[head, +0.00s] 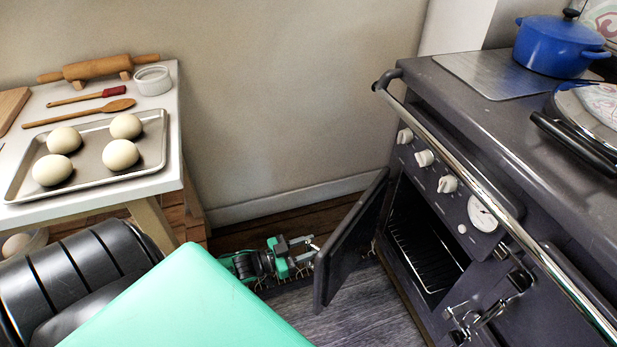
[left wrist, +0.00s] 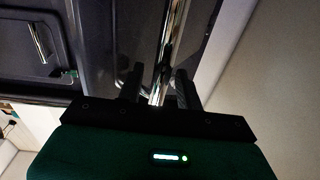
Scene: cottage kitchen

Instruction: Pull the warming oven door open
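The warming oven door (head: 350,240) is dark and stands swung well out from the range, with the oven cavity (head: 425,245) and its wire racks showing. My left gripper (head: 304,249) is low down at the door's outer side, just left of it in the head view. In the left wrist view its two dark fingers (left wrist: 160,88) are apart, with a chrome bar (left wrist: 168,50) running between them. Gaps show on both sides of the bar; I cannot tell whether it touches a finger or is the door's handle. My right gripper is not in view.
The range has a long chrome rail (head: 475,185) along its front, white knobs and a blue pot (head: 560,46) on top. A white table (head: 170,95) with a tray of dough balls (head: 95,185) stands left. Some wooden floor (head: 370,305) is clear by the door.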

